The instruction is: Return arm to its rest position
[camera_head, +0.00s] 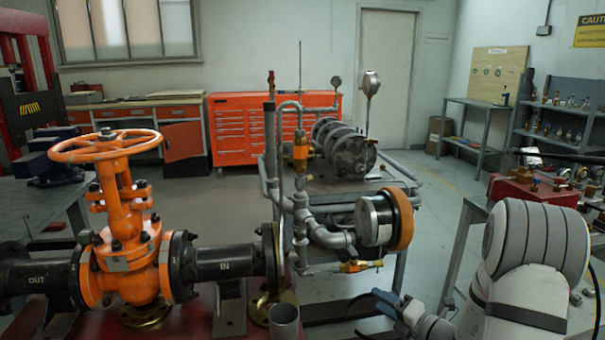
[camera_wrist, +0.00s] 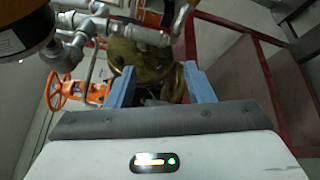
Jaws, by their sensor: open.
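My arm reaches in from the lower right of the head view. My gripper (camera_head: 385,299) is low in that view, to the right of the orange gate valve (camera_head: 125,230) and apart from it. In the wrist view, my gripper (camera_wrist: 160,88) shows two blue-grey fingers spread apart with nothing held between them. The valve's orange handwheel (camera_head: 106,146) sits on top of its upright stem. The valve also shows small and tilted at the left of the wrist view (camera_wrist: 58,92). Brass-coloured flanges (camera_wrist: 142,62) lie beyond the fingers.
A pipe rig with a round orange-rimmed part (camera_head: 400,220) stands just behind my gripper. A red vise-like block (camera_head: 535,188) is on a bench at the right, close to my arm. A red tool cabinet (camera_head: 240,128) stands at the back. Open floor lies at centre right.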

